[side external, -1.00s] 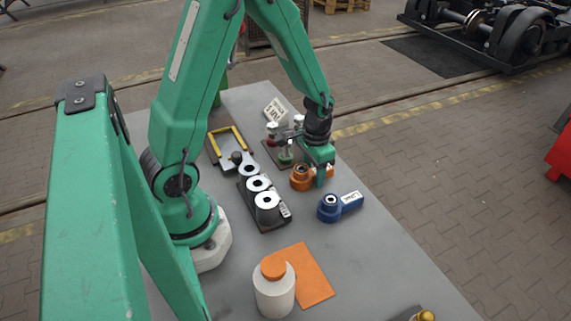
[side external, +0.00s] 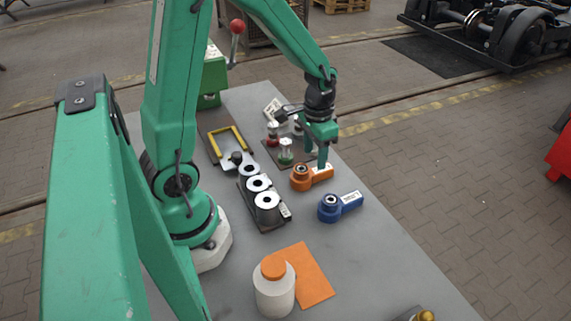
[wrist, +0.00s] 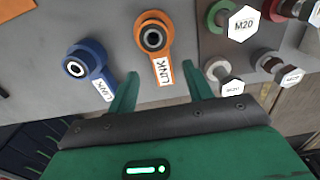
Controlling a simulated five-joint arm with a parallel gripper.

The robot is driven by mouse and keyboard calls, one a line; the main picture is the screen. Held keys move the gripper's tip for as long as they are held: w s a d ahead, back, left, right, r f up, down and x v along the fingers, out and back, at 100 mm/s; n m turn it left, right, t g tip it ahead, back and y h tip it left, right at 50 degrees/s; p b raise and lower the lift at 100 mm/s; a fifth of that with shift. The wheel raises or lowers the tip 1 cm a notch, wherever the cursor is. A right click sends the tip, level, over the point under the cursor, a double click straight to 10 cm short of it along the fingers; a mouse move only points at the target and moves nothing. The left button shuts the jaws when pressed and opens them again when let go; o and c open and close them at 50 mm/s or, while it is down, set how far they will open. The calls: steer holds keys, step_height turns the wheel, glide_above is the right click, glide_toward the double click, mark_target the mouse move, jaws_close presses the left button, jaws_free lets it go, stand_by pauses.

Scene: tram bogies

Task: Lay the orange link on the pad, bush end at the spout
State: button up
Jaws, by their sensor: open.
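The orange link (side external: 299,183) lies flat on the grey bench, its round bush end to the left and its labelled tail to the right in the side view. In the wrist view, the orange link (wrist: 147,22) has its bush end away from my jaws and its tail pointing between them. My gripper (side external: 316,158) is open and empty, over or just behind the tail; exact height is hard to tell. Its fingers (wrist: 161,86) stand apart on either side of the tail's line. An orange rectangular pad (side external: 313,281) lies bare near the front. I cannot make out a spout clearly.
A blue link (side external: 328,211) lies close in front of the orange link. A white bottle with an orange cap (side external: 273,293) stands beside the pad. Grey rings on a dark holder (side external: 266,203) and bolts with tags (side external: 285,153) stand nearby. Right of the pad is clear bench.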

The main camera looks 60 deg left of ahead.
mark_target(313, 171)
step_height(313, 171, up, 6)
steer(key=shift+f, duration=0.1)
stand_by(0.8)
steer(key=s+d+r+t, duration=0.5)
steer(key=s+d+r, duration=0.1)
steer(key=s+r, duration=0.5)
steer(key=shift+r+t, duration=0.3)
steer(key=shift+r, duration=0.25)
steer(key=shift+o, duration=1.1)
